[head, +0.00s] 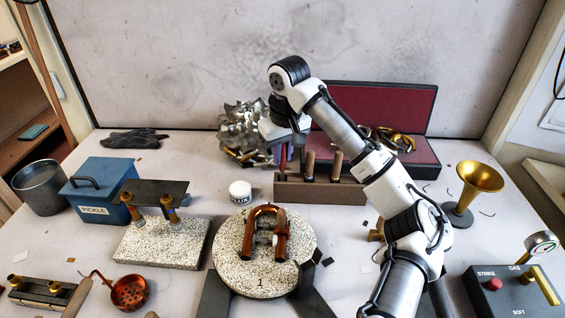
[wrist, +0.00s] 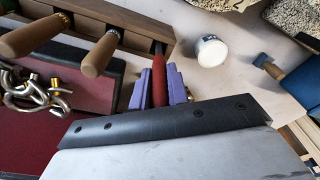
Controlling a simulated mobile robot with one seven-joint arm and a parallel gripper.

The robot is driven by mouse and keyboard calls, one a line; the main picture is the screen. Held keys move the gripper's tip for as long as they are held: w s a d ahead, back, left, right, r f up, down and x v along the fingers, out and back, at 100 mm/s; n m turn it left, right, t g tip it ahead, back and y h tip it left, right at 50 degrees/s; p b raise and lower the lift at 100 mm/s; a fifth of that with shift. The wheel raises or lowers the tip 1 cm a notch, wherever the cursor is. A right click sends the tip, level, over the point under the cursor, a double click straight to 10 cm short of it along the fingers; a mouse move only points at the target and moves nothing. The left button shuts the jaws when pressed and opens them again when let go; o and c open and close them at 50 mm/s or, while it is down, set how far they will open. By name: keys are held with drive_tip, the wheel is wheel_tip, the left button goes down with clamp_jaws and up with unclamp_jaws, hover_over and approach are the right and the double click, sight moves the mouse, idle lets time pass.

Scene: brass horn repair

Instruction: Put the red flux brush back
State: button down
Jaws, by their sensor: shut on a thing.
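My gripper (head: 284,156) is shut on the red flux brush (head: 282,163), with its purple fingers on both sides of the handle. The red handle shows between the fingers in the wrist view (wrist: 159,76). The brush stands about upright over the left end of the wooden tool rack (head: 330,192). The brush's lower end reaches the rack (wrist: 118,33) in the wrist view, but I cannot tell how deep it sits in a slot. Two wooden-handled tools stand in the rack to the right of the brush. The white flux jar (head: 240,192) stands left of the rack.
A pile of silvery metal parts (head: 243,130) is close behind and left of my gripper. A red-lined case (head: 385,105) stands open behind the rack. A round speckled turntable (head: 240,270) with a copper piece is in front. A brass bell (head: 478,180) stands right.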

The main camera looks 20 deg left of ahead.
sight(282, 170)
drive_tip(key=shift+f, duration=1.7)
drive_tip(key=shift+f, duration=0.2)
drive_tip(key=c, duration=1.4)
unclamp_jaws()
drive_tip(key=shift+o, duration=0.2)
drive_tip(key=shift+r, duration=0.15)
wheel_tip(282, 170, up, 12)
drive_tip(key=s+d, duration=0.1)
drive_tip(key=shift+b, duration=0.3)
